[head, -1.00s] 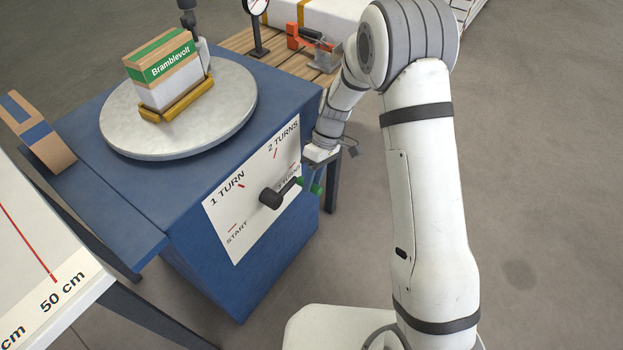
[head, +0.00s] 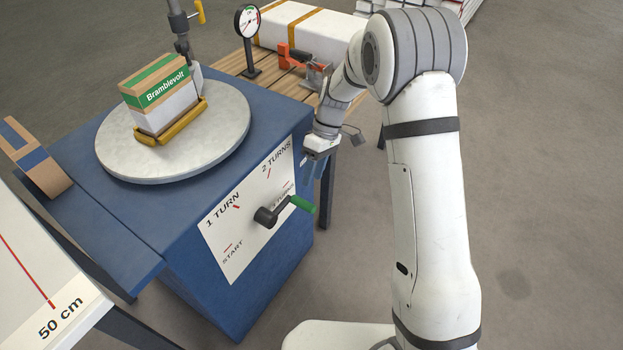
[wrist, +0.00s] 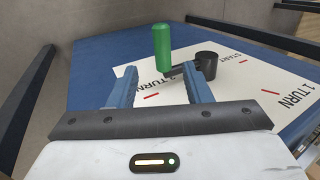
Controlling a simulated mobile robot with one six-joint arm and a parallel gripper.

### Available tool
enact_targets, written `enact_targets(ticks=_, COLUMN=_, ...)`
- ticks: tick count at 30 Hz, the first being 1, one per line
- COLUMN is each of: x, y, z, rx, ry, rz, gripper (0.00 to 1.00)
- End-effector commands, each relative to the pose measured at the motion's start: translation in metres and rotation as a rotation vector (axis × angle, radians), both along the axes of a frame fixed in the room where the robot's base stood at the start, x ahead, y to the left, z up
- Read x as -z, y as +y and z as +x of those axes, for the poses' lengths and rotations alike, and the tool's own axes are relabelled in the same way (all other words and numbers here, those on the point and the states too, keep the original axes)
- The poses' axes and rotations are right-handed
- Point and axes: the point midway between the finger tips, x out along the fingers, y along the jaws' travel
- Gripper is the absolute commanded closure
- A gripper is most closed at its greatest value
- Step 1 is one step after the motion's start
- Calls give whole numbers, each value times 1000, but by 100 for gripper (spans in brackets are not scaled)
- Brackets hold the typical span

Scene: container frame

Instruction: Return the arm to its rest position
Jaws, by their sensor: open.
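My gripper (head: 318,168) is open and empty, to the right of the blue machine's dial panel in the head view. In the wrist view its two blue fingers (wrist: 158,88) are spread, with nothing between them. The crank's green handle (head: 303,204) points right from its black hub (head: 264,216), near the 3 turns mark. The handle (wrist: 162,48) also shows in the wrist view, beyond the fingers and apart from them. My white arm reaches up and over from the right.
A round turntable (head: 215,150) on the blue machine (head: 160,215) carries a Bramblevolt box (head: 165,105) in a yellow holder. Floor at the right is clear.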

Motion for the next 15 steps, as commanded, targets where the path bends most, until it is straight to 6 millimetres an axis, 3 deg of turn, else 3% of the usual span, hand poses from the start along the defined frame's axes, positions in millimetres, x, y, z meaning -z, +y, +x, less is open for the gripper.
enact_targets(ticks=15, x=-5, y=-1, z=-1, rx=5, ry=-3, rz=-2, gripper=55)
